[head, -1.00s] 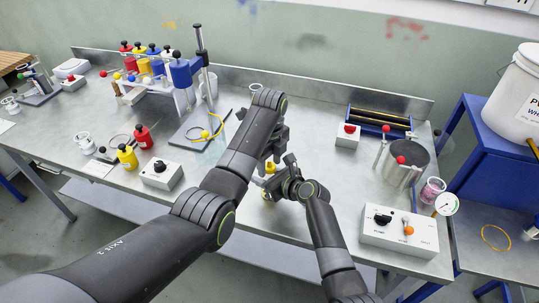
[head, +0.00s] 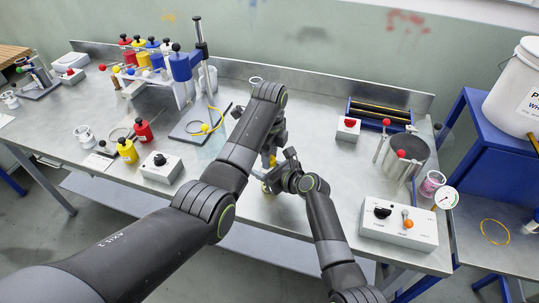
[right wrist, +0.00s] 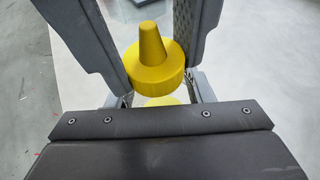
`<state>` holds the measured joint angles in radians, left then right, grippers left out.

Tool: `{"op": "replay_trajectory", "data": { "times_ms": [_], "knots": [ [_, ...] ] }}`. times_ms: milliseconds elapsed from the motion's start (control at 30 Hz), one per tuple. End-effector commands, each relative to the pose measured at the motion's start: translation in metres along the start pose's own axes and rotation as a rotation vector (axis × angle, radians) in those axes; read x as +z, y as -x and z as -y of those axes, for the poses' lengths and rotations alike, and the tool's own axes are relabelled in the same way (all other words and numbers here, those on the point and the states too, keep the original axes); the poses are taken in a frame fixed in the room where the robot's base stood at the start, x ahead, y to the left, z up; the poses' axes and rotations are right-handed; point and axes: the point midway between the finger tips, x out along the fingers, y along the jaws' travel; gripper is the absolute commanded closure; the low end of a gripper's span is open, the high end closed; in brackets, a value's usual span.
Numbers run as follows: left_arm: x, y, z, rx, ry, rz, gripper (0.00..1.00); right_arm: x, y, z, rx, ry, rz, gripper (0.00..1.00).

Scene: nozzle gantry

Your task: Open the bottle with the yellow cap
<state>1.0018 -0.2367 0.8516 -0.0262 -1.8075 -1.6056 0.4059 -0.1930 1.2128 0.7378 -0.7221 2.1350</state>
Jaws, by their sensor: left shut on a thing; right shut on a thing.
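The bottle's yellow cap (right wrist: 157,62), a ribbed collar with a pointed nozzle, stands upright in the right wrist view. My left gripper (head: 270,147) reaches down from above; its two grey fingers flank the cap and are shut on it. A second yellow patch (right wrist: 163,101) shows below the cap, partly hidden by my right gripper's palm. In the head view a bit of yellow (head: 266,187) also shows below the grippers. My right gripper (head: 279,173) is shut on the bottle under the cap. The bottle's body is mostly hidden, and I cannot tell whether cap and bottle touch.
A nozzle stand (head: 203,90) and a rack with coloured bottles (head: 155,62) stand at the back left. A yellow bottle (head: 127,152), a red bottle (head: 143,131) and a switch box (head: 160,168) stand left. A control box (head: 399,229) and metal pot (head: 404,158) stand right.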

Motion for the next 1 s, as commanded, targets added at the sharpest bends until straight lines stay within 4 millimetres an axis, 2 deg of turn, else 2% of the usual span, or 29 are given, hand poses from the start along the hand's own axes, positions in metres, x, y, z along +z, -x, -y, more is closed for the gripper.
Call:
{"op": "replay_trajectory", "data": {
  "times_ms": [267, 300, 467, 733, 1000],
  "knots": [
    [0.000, 0.001, 0.000, -0.002, 0.018, 0.000, 0.97, 0.000, 0.000, 0.000, 0.000, 0.000, 0.000, 1.00],
    [0.000, 0.001, 0.000, -0.002, 0.018, 0.000, 0.68, 0.000, 0.000, 0.000, 0.000, 0.000, 0.000, 1.00],
    [0.000, 0.000, 0.000, -0.001, 0.017, 0.000, 0.48, 0.000, 0.000, 0.000, 0.000, 0.000, 0.000, 1.00],
    [0.000, 0.004, 0.000, -0.001, 0.016, 0.000, 0.48, 0.000, 0.000, 0.000, 0.000, 0.000, 0.000, 1.00],
    [0.000, 0.038, 0.001, -0.003, 0.015, 0.000, 0.48, 0.000, 0.000, 0.000, 0.000, 0.000, -0.001, 1.00]
  ]
}}
